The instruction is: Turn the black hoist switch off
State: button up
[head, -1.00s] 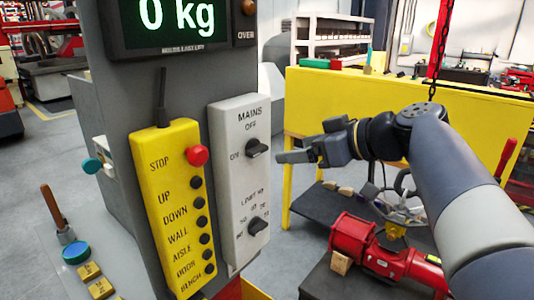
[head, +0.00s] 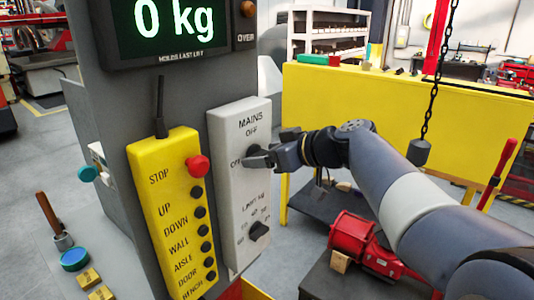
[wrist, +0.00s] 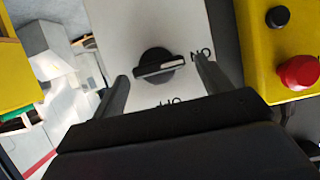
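The black mains switch (head: 254,152) is a round knob with a raised grip on a white panel (head: 232,220). In the wrist view the knob (wrist: 157,62) has a white line along its grip, which lies towards the ON mark. The OFF mark sits on the knob's near side in that view. My gripper (head: 259,160) is at the knob from the right and partly hides it in the head view. In the wrist view my gripper (wrist: 161,70) is open, one finger on each side of the knob, with gaps visible.
A yellow pendant (head: 172,215) with a red stop button (head: 197,166) and several black buttons is left of the white panel. A second black knob (head: 259,231) is below the mains switch. A hoist chain and hook block (head: 420,152) hang behind my arm.

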jog(key=c, duration=0.9)
jog(key=shift+o, duration=0.2)
jog(key=shift+w+d+f+m+g+y+b, duration=0.15)
jog(key=shift+m+g+y+b, duration=0.25)
jog(key=shift+m+g+b, duration=0.45)
jog(key=m, duration=0.1)
jog(key=m+y, duration=0.1)
jog(key=m, duration=0.1)
jog(key=m+g+y+b, duration=0.1)
jog(key=shift+w+d, duration=0.25)
jog(key=shift+w, duration=0.1)
jog(key=m+y, duration=0.1)
jog(key=m, duration=0.1)
jog(key=m+g, duration=0.1)
jog(key=m, duration=0.1)
jog(key=shift+w+d+f+y+b, duration=0.15)
jog(key=shift+w+y+b, duration=0.05)
jog(key=shift+y+b, duration=0.2)
jog(key=shift+w+f+m+y, duration=0.15)
jog(key=shift+m+y, duration=0.35)
jog(key=shift+m, duration=0.45)
jog(key=shift+s+f+m+y, duration=0.1)
jog(key=shift+m+y, duration=0.4)
jog(key=shift+m, duration=0.4)
